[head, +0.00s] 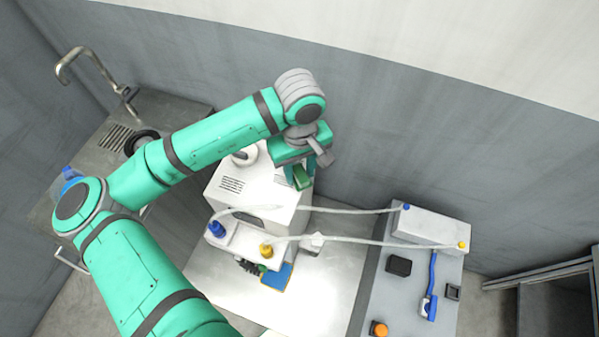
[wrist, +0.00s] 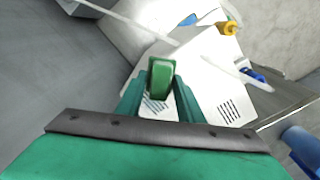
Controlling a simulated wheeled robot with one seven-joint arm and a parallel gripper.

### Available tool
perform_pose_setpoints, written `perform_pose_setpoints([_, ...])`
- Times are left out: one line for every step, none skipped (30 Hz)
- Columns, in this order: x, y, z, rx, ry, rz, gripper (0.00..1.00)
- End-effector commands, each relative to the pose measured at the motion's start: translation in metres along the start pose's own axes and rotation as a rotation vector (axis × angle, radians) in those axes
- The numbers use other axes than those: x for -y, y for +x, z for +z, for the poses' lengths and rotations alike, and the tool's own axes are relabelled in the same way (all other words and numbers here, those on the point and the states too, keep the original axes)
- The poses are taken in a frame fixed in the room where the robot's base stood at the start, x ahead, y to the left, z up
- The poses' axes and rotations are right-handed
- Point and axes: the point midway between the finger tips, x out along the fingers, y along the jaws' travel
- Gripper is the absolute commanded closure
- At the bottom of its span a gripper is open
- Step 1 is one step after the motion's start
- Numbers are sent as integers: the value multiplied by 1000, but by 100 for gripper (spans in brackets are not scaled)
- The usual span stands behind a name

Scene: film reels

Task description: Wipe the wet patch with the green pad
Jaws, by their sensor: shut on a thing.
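My gripper (head: 308,164) is shut on the green pad (head: 302,178) and holds it above the white machine (head: 238,184). In the wrist view, the pad (wrist: 161,77) sits upright between the two green fingers of my gripper (wrist: 160,92), with the machine's white top and its vent slots behind it. I cannot make out the wet patch for certain in either view. The pale worktop (head: 335,262) looks shiny beside the machine, but I cannot tell whether that is water or glare.
Two white hoses (head: 355,212) run from the machine's blue and yellow fittings to a white box (head: 432,226) at the right. A blue pad (head: 276,277) lies by the machine's front. A blue-handled brush (head: 431,290) lies on the grey panel. A sink (head: 115,138) stands left.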

Motion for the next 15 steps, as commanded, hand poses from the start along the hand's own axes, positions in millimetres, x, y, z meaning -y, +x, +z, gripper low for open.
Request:
perform_pose_setpoints([2,-5,-1,-2,-4,0,87])
perform_pose_setpoints([3,-8,-2,-1,-6,0,87])
perform_pose_setpoints([4,-11,-2,-2,-8,0,87])
perform_pose_setpoints([4,-13,-2,-2,-9,0,87])
perform_pose_setpoints([4,-16,-3,-2,-10,1,87])
perform_pose_setpoints([4,-19,-2,-1,-11,1,87])
perform_pose_setpoints([4,-22,-2,-1,-10,1,87])
perform_pose_setpoints([4,-24,-2,-2,-9,0,87])
perform_pose_setpoints([3,-28,-2,-2,-8,0,87])
perform_pose_setpoints([3,-30,-2,-2,-7,0,87])
perform_pose_setpoints([2,-33,-1,-1,-6,0,87])
perform_pose_setpoints([1,-35,-1,-1,-4,0,87])
perform_pose_setpoints([1,-37,-1,-1,-3,0,87])
perform_pose_setpoints([0,-38,0,-1,-1,0,87])
perform_pose_setpoints([0,-40,0,-1,0,0,87])
